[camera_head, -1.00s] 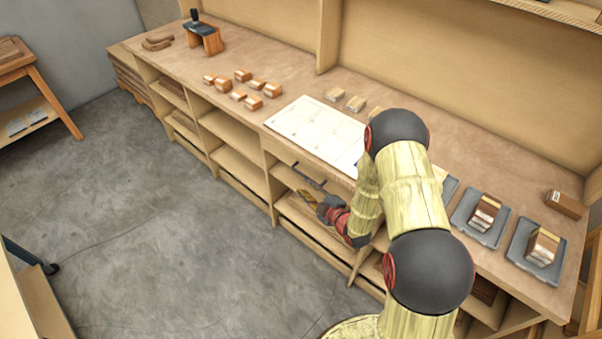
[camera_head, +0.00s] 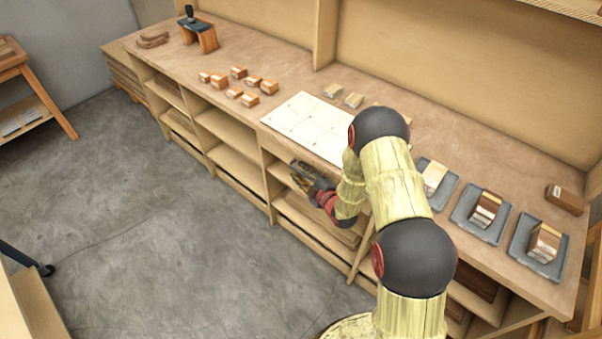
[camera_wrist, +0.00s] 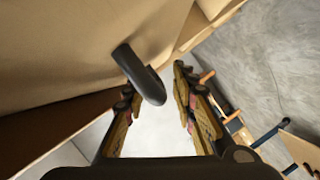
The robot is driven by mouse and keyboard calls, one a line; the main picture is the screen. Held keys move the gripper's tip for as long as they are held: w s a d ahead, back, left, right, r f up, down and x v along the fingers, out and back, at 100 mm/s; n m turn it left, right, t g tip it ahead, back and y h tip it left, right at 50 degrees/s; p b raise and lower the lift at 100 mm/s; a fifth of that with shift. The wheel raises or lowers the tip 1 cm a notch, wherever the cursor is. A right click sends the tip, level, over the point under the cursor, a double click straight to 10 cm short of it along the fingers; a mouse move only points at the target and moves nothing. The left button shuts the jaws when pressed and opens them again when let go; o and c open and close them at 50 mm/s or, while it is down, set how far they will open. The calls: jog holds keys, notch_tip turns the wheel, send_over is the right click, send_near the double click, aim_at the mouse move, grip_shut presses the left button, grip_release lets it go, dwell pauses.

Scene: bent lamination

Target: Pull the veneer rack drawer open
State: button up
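The veneer rack drawer's front is a pale wooden panel (camera_wrist: 65,45) at the upper left of the wrist view. A dark curved handle (camera_wrist: 143,78) stands out from it. My gripper (camera_wrist: 157,88) is open, with one finger on each side of the handle's end. I see no finger clearly closed on the handle. In the head view, my gripper (camera_head: 302,174) is at the bench front, just below the worktop edge, and covers most of the handle. The drawer looks shut, though my arm hides part of its front.
The worktop (camera_head: 240,125) above holds a white sheet (camera_head: 300,118), several small wood blocks (camera_head: 252,82) and grey trays (camera_head: 480,228) with veneer stacks. Open shelves (camera_head: 232,155) lie left of my gripper. The grey floor (camera_head: 150,230) in front is clear.

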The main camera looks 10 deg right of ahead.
jog(key=shift+c, duration=0.6)
grip_shut()
